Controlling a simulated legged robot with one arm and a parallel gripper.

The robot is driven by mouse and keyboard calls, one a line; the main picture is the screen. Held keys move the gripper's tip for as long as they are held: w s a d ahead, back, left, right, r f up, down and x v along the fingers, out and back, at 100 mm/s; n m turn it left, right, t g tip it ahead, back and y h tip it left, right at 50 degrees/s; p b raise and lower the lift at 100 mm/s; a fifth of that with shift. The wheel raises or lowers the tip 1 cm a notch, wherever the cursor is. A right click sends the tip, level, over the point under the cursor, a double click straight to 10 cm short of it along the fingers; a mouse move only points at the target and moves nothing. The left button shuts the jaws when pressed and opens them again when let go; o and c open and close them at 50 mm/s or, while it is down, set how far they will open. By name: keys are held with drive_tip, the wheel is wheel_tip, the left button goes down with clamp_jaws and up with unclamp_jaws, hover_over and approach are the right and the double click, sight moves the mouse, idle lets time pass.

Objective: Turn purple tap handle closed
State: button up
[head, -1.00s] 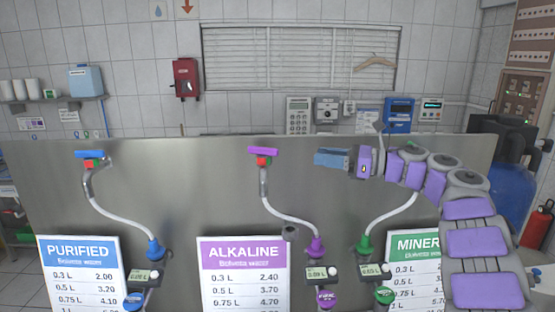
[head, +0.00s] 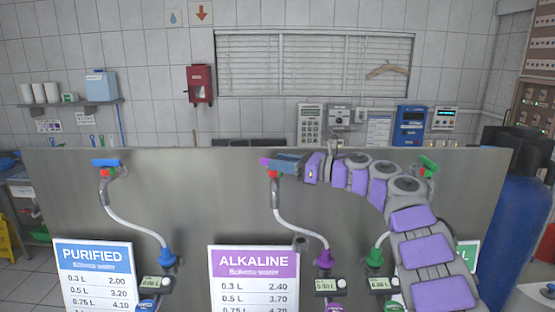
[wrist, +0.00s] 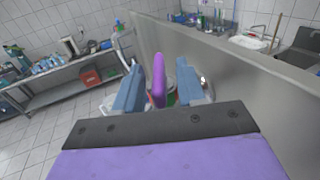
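The purple tap handle (head: 266,161) sits on top of the middle tap, above the ALKALINE sign, with a red part (head: 273,174) just under it. In the head view my gripper (head: 279,163) reaches in from the right and overlaps the handle's right part. In the wrist view the purple handle (wrist: 158,80) stands between the two blue fingers (wrist: 155,88), its long side pointing away from me. Gaps show on both sides of it, so the gripper is open around the handle.
A blue-handled tap (head: 105,163) is at the left and a green-handled tap (head: 428,165) at the right, behind my arm. The ALKALINE sign (head: 254,262) and PURIFIED sign (head: 93,256) stand below.

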drive_tip(key=shift+w+a, duration=0.3)
drive_tip(key=shift+a, duration=0.3)
drive_tip(key=shift+c, duration=0.2)
drive_tip(key=shift+s, duration=0.1)
clamp_jaws()
